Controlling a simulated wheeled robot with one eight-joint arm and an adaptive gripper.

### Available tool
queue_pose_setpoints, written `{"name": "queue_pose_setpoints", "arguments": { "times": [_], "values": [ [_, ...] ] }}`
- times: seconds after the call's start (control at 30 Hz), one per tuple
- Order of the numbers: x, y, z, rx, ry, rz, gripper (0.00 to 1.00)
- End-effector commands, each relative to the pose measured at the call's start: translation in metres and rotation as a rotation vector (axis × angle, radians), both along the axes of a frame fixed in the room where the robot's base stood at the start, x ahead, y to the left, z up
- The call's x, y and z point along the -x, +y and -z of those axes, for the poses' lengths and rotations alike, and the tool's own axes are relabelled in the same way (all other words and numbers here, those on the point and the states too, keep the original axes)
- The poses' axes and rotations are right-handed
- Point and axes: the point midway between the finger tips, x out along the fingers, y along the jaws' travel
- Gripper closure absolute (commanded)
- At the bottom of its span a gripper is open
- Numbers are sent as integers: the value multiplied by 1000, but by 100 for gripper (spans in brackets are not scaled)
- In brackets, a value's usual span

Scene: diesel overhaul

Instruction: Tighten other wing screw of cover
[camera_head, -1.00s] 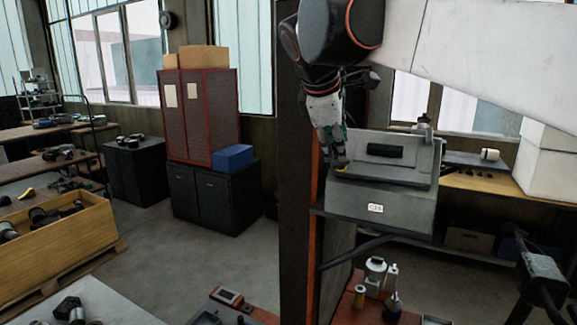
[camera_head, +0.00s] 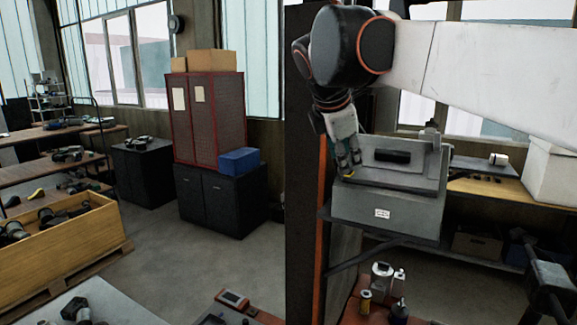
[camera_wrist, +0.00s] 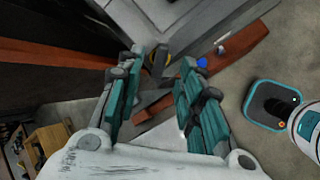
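The grey box (camera_head: 385,208) with a raised cover panel and black handle (camera_head: 392,156) is at centre right in the head view. My gripper (camera_head: 350,172) is at the left front corner of its cover, pointing down. A small yellow piece, apparently the wing screw (camera_head: 348,176), shows at the fingertips. The cover's other wing screw is not clearly seen.
A dark post (camera_head: 306,190) with an orange edge stands just left of the box. A shelf (camera_head: 485,193) with small parts is behind on the right. Bottles and a jar (camera_head: 381,275) stand below the box. Open floor (camera_head: 225,258) lies to the left.

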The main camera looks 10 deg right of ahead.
Motion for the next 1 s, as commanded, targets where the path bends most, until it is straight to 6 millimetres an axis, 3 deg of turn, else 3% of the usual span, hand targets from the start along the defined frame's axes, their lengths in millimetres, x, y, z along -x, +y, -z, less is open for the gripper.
{"name": "queue_pose_setpoints", "arguments": {
  "times": [0.47, 1.0],
  "values": [
    [1, 0, 1, -1, -1, -1, 66],
    [-10, -7, 15, 0, 0, 1, 66]
  ]
}}
